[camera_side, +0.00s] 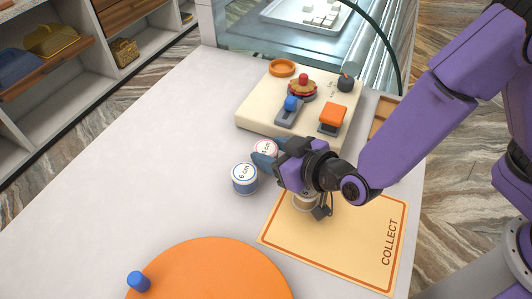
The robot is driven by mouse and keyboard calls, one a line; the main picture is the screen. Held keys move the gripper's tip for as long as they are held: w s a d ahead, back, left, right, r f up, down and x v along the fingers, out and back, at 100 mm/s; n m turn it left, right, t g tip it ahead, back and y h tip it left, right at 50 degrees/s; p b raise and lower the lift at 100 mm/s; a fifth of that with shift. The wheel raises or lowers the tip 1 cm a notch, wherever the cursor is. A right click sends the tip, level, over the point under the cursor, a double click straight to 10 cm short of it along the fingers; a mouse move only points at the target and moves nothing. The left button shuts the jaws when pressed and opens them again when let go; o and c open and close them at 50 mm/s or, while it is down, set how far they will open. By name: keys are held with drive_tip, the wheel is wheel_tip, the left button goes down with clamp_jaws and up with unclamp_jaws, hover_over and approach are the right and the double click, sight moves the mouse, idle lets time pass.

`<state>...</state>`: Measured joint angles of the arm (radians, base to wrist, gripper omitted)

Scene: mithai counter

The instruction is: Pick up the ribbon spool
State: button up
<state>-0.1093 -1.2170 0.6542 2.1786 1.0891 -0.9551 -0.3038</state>
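A pink-edged ribbon spool (265,147) labelled "6 cm" is at the tips of my gripper (268,154), partly hidden by its blue-grey fingers. I cannot tell whether the fingers touch it or are closed on it. A blue-edged spool (244,179) labelled "6 cm" stands upright on the white counter, just left of and nearer than my gripper. A third, tan spool (305,202) stands on the yellow COLLECT mat (350,242), mostly hidden below my wrist.
A cream board (255,111) behind the gripper carries an orange block (333,117), a blue-knobbed grey piece (291,107), a red-topped stack and a dark round weight. An orange disc (210,270) with a blue knob (138,281) lies at the front. The left counter is clear.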

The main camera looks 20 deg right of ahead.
drive_tip(key=shift+r, duration=0.1)
drive_tip(key=shift+r, duration=0.8)
drive_tip(key=s+d+r, duration=1)
drive_tip(key=r, duration=0.1)
drive_tip(key=w+a+m+t+h, duration=0.1)
drive_tip(key=w+a+m+h, duration=0.2)
drive_tip(key=w, duration=0.6)
drive_tip(key=w+a+m+h, duration=0.2)
drive_tip(key=w+h, duration=0.1)
drive_tip(key=w, duration=0.5)
drive_tip(key=w+d+f+m+g+h, duration=0.1)
drive_tip(key=w+d+m+h, duration=0.15)
drive_tip(key=w, duration=0.55)
drive_tip(key=w+d+f+m+h, duration=0.15)
drive_tip(key=w+d, duration=0.25)
drive_tip(key=w, duration=0.5)
drive_tip(key=shift+s+f, duration=0.15)
drive_tip(key=shift+f, duration=2.05)
drive_tip(key=shift+f, duration=0.55)
